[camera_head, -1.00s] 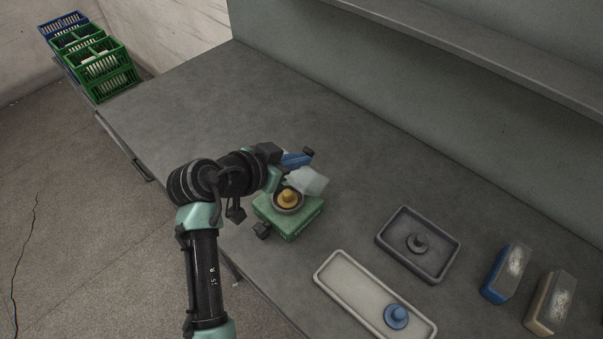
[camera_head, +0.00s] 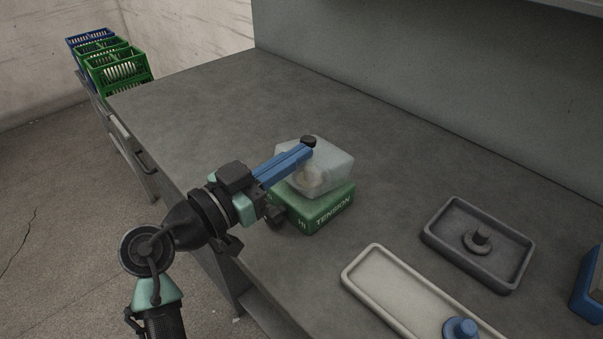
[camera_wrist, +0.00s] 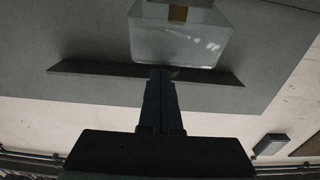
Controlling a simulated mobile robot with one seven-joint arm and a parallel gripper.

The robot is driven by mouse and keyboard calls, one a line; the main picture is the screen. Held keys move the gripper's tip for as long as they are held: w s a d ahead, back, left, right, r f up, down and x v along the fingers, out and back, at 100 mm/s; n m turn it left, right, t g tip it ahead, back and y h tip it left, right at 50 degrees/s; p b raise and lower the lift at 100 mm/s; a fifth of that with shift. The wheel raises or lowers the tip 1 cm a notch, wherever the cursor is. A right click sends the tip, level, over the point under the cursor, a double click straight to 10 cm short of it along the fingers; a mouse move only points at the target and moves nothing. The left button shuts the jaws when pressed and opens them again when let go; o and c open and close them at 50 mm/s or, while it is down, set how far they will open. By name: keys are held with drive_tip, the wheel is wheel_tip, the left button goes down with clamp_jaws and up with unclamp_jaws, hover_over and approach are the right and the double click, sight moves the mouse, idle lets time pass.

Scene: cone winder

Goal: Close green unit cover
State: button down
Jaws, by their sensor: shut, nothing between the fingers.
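The green unit (camera_head: 322,212), marked TENSION, stands on the grey table. Its clear cover (camera_head: 330,165) lies over the top of the unit, and a pale round part shows blurred through it. Whether the cover sits fully flat is hard to tell. My gripper (camera_head: 308,143) has its blue fingers shut and empty, reaching from the left across the cover's upper left side; touching or just above, I cannot tell. In the wrist view the cover (camera_wrist: 180,45) is just beyond the fingertips (camera_wrist: 162,72).
A cream tray (camera_head: 362,284) with a blue knobbed piece (camera_head: 461,329) lies at the front right. A dark grey tray (camera_head: 440,239) with a grey knobbed piece (camera_head: 480,238) is behind it. A blue block (camera_head: 588,290) stands at the right edge. The table behind the unit is clear.

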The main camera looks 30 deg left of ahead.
sight(298, 174)
drive_tip(key=shift+s+a+f+t+b, duration=0.1)
drive_tip(key=shift+s+f+t+b, duration=0.1)
drive_tip(key=shift+f+b, duration=0.35)
drive_tip(key=shift+s+f+t+b, duration=0.2)
drive_tip(key=shift+f+b, duration=0.15)
drive_tip(key=shift+b, duration=0.35)
drive_tip(key=f+b, duration=0.1)
drive_tip(key=b, duration=0.1)
drive_tip(key=s+f+b, duration=0.1)
drive_tip(key=b, duration=0.1)
drive_tip(key=shift+s+a, duration=0.1)
drive_tip(key=shift+a, duration=0.1)
drive_tip(key=shift+f, duration=0.1)
